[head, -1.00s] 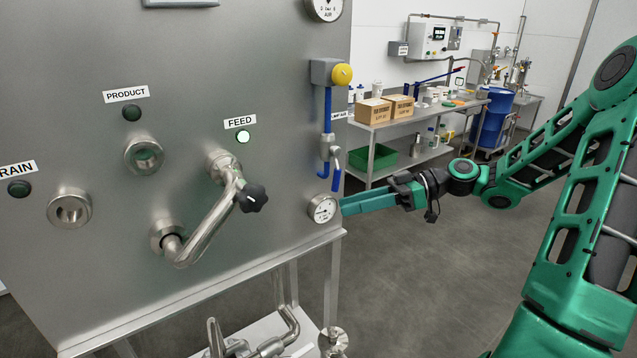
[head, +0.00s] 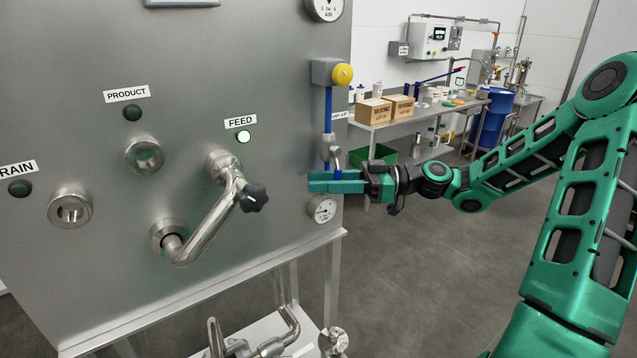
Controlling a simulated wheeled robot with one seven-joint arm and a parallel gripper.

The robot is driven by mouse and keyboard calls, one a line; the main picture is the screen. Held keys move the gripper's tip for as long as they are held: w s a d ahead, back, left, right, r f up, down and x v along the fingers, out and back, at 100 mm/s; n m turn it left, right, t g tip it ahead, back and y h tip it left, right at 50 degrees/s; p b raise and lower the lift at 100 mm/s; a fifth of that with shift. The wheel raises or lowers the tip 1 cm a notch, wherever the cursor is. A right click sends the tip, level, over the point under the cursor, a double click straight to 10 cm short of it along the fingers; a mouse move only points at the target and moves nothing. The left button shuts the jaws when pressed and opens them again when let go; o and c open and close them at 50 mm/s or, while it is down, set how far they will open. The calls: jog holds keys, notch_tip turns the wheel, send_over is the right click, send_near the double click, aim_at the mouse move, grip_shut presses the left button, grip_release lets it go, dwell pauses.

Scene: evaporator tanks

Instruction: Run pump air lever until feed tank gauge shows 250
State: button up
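A small valve with a silvery body (head: 335,153) sits at the lower end of a blue air line (head: 328,112) on the panel's right edge. A partly hidden label (head: 340,115) beside it seems to end in "AIR". My gripper (head: 322,182), with green fingers pointing left, is at the valve's blue lever and covers most of it. Whether the fingers touch or grip the lever cannot be told. A small round gauge (head: 321,209) is just below the fingers; its reading is too small to make out. No gauge labelled feed tank is legible.
The steel panel (head: 75,120) fills the left. A bent pipe with a black knob (head: 254,198) sticks out under the FEED label (head: 240,122), whose lamp (head: 243,137) is lit. A yellow button (head: 342,75) is above the lever. Open floor (head: 430,290) lies to the right.

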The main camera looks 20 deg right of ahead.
jog(key=shift+w+a, duration=0.15)
jog(key=shift+a, duration=0.4)
grip_shut()
jog(key=shift+d, duration=0.15)
